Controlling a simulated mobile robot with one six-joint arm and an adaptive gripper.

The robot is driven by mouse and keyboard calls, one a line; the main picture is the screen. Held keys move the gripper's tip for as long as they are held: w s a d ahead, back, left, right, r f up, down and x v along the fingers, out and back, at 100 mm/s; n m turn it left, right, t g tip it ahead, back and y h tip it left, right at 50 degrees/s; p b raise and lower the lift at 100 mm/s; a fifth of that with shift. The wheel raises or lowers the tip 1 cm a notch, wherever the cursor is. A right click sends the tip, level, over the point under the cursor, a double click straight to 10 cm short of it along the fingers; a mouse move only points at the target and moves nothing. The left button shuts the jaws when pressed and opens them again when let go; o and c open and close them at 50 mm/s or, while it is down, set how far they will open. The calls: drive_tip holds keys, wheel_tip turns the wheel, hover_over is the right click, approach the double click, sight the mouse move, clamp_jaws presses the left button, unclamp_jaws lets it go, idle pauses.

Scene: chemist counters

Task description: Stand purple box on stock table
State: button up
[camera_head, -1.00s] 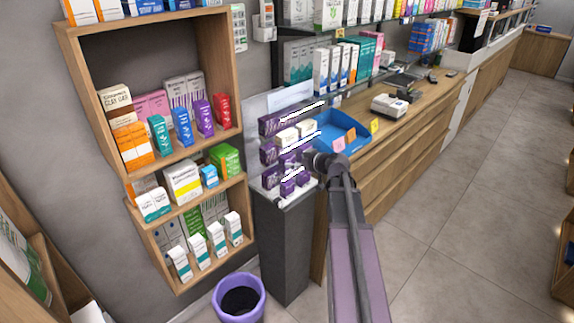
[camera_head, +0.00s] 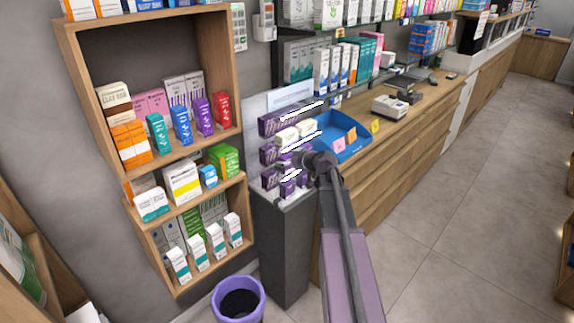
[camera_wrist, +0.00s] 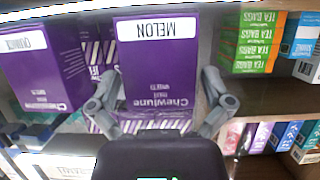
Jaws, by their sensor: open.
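Several purple boxes (camera_head: 290,118) stand in a stepped group with white labels on top of a dark grey stand. My gripper (camera_head: 302,160) is at the right side of this group and hides part of it. In the wrist view, a purple box labelled MELON (camera_wrist: 158,75) stands upside down in the picture between the two fingers of my gripper (camera_wrist: 160,105). The fingers are open, one to each side of it; whether they touch it I cannot tell. Another purple box with a white label (camera_wrist: 38,65) stands to its left. No stock table can be identified for certain.
A blue tray (camera_head: 340,135) is on the wooden counter (camera_head: 385,160) just right of the purple boxes. A wooden wall shelf (camera_head: 245,100) with medicine boxes is at left. A purple bin (camera_head: 238,310) stands on the floor. The grey floor at right is clear.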

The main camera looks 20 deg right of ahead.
sight(288, 156)
idle(0.3)
drive_tip(key=c, duration=1)
drive_tip(key=shift+r, duration=0.1)
wheel_tip(288, 156, up, 3)
drive_tip(key=p, duration=0.3)
drive_tip(key=shift+r+p, duration=0.2)
drive_tip(key=shift+p, duration=0.1)
drive_tip(key=shift+s+d+r, duration=0.1)
drive_tip(key=shift+s, duration=0.2)
drive_tip(key=s+d, duration=0.2)
drive_tip(key=s, duration=0.3)
drive_tip(key=s+d, duration=0.1)
drive_tip(key=s, duration=0.5)
drive_tip(key=s+d, duration=0.2)
drive_tip(key=s, duration=0.3)
drive_tip(key=shift+s+d, duration=0.25)
drive_tip(key=shift+d, duration=0.1)
